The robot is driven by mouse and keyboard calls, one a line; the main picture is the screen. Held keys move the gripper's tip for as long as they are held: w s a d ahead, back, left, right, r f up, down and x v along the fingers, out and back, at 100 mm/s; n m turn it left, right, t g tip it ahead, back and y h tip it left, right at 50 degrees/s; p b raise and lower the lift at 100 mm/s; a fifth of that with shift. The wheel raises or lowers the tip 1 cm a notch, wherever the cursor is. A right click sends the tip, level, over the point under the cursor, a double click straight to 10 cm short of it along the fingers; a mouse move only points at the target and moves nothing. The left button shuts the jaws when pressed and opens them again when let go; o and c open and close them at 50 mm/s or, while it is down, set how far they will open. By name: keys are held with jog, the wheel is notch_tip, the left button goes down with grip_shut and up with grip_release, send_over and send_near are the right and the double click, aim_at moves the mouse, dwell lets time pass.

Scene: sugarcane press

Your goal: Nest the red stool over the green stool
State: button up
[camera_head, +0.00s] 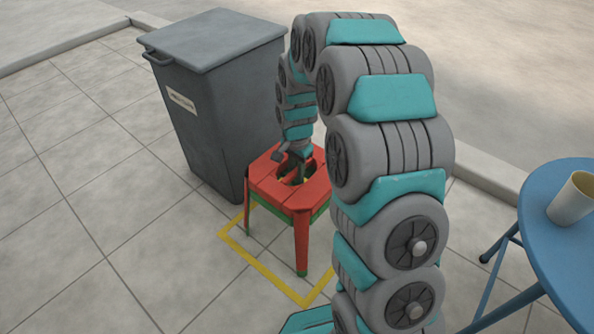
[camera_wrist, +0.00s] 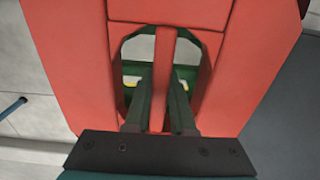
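The red stool (camera_head: 264,186) stands upright over the green stool (camera_head: 302,273). Green shows just under the red seat edge and at the foot of the front leg; the rest of the green stool is hidden. Whether the red stool is fully seated cannot be told. My gripper (camera_head: 293,160) reaches down into the opening of the red seat. In the wrist view, the red seat (camera_wrist: 70,50) has a central bar, and the fingers of my gripper (camera_wrist: 162,85) lie close against both sides of it. Green shows through the opening below.
A yellow square outline (camera_head: 265,272) on the paving surrounds the stools. A grey lidded bin (camera_head: 215,110) stands close behind them. The paving at left is clear.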

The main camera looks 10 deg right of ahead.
jog(key=o, duration=0.4)
jog(key=shift+s+f, duration=0.35)
jog(key=shift+f, duration=0.55)
jog(key=shift+o, duration=0.4)
jog(key=shift+w+r, duration=0.15)
jog(key=shift+r, duration=0.15)
notch_tip(320, 180, up, 8)
jog(key=shift+w+p, duration=0.15)
jog(key=shift+p, duration=0.6)
jog(key=shift+r, duration=0.4)
jog(key=shift+r, duration=0.2)
notch_tip(320, 180, up, 8)
jog(key=p, duration=0.3)
jog(key=shift+f, duration=0.1)
